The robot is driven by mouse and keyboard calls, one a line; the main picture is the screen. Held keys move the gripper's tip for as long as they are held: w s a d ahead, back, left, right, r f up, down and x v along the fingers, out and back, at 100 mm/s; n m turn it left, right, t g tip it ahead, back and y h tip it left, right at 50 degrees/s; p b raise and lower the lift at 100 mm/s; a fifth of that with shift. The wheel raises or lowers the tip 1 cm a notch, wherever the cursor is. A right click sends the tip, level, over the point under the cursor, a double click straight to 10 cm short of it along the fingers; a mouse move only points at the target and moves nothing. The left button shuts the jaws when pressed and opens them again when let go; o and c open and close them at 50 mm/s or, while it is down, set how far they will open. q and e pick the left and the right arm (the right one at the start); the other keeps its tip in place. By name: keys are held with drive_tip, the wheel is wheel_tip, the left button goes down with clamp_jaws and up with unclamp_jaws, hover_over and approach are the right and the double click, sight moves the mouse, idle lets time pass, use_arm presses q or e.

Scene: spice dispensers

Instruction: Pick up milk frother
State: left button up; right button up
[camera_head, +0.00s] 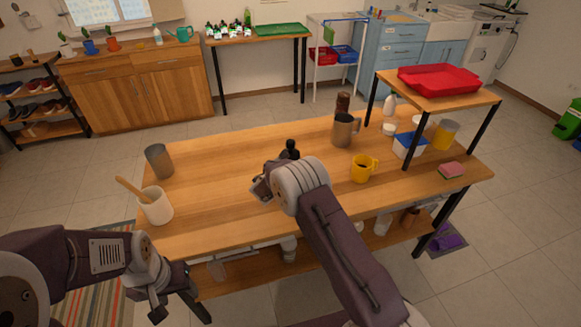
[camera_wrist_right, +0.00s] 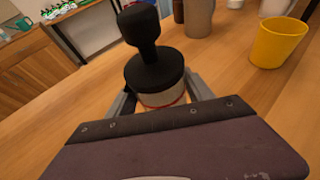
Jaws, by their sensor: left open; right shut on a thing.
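My right gripper (camera_head: 266,182) is over the middle of the wooden table, shut on a black-knobbed object (camera_wrist_right: 146,65). My left gripper (camera_head: 152,302) is open and empty, low in front of the table's left end.
A yellow mug (camera_head: 363,169) stands right of my right gripper. A white crock (camera_head: 156,206) with a wooden spoon and a grey cup (camera_head: 159,161) stand at left. A raised shelf with a red tray (camera_head: 440,79) is at right. The table's left middle is clear.

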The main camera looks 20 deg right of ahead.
sight(292, 153)
drive_tip(key=shift+r, duration=0.9)
drive_tip(key=r, duration=0.2)
drive_tip(key=shift+s+d+r, duration=0.2)
drive_tip(key=shift+d+r, duration=0.05)
drive_tip(key=shift+r, duration=0.05)
drive_tip(key=s+d+r+b, duration=0.1)
drive_tip(key=s+d+r, duration=0.5)
drive_tip(key=s+d, duration=0.1)
drive_tip(key=shift+s+d+r+b, duration=0.25)
drive_tip(key=shift+s+b, duration=0.1)
drive_tip(key=shift+s, duration=0.2)
